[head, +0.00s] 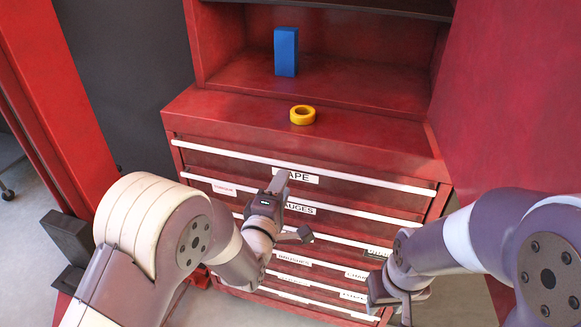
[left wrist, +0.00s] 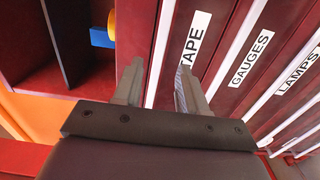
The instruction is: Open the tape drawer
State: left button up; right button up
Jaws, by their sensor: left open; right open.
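The tape drawer (head: 240,166) is the top drawer of the red cabinet and is shut flush. Its TAPE label (head: 300,177) is partly covered by my left gripper; it reads fully in the left wrist view (left wrist: 192,38). A long white handle strip (head: 370,181) runs along its top edge. My left gripper (head: 292,207) is open in front of the upper drawers. In the left wrist view its fingers (left wrist: 158,86) appear on either side of the strip, gripping nothing; contact cannot be told. My right gripper (head: 390,306) is open and empty, low at the right.
A yellow tape roll (head: 302,115) lies on the cabinet top, and a blue box (head: 286,52) stands on the shelf behind. Below are several shut drawers with white strips, including GAUGES (head: 299,208). A red upright (head: 60,110) stands left; a red panel (head: 510,100) stands right.

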aim_at(291, 167)
pick_arm(q)
jog(key=x, duration=0.6)
jog(key=shift+w, duration=0.2)
grip_shut()
